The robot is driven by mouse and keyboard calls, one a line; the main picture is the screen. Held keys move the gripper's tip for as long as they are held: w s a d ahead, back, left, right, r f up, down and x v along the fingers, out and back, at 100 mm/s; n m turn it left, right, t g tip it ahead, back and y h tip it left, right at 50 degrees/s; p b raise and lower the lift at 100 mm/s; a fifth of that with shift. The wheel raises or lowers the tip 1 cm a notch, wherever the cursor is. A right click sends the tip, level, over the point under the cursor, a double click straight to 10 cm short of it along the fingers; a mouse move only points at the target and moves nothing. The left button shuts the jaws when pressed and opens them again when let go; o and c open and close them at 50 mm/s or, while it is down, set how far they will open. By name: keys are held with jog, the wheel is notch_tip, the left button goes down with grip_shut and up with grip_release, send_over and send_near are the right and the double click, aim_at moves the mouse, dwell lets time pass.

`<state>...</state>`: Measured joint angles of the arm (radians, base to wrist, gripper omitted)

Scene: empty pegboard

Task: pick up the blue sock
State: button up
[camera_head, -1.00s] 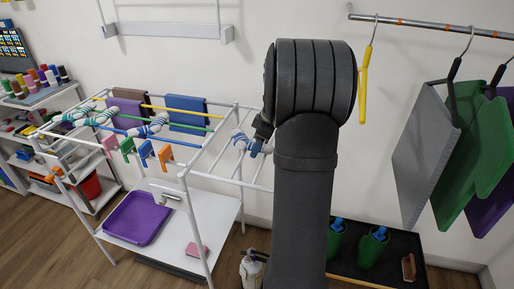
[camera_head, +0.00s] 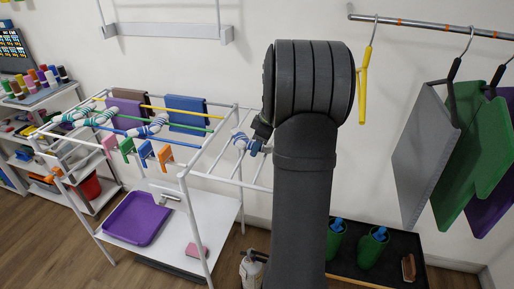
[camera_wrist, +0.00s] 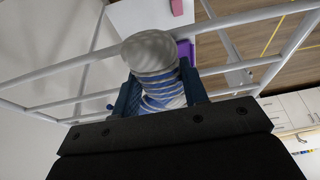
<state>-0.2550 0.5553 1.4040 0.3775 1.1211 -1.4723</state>
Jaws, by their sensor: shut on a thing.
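A blue-and-white striped sock (camera_wrist: 160,84) is between the two blue fingers of my gripper (camera_wrist: 162,98), which is shut on it. Its pale rounded end points away from the gripper in the wrist view. In the head view the sock (camera_head: 241,140) shows at the right end of the white drying rack (camera_head: 213,152), close to its rails. My gripper (camera_head: 257,143) there is partly hidden behind my arm. I cannot tell whether the sock touches the rack.
More striped socks (camera_head: 150,127) and folded cloths (camera_head: 187,112) hang on the rack's bars, with coloured clips (camera_head: 146,151) in front. A purple tray (camera_head: 138,219) lies on the lower shelf. Hanging cloths (camera_head: 424,155) are at right, and green boots (camera_head: 371,248) stand on a black tray.

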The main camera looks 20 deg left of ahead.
notch_tip(320, 180, up, 9)
jog(key=shift+f, duration=0.2)
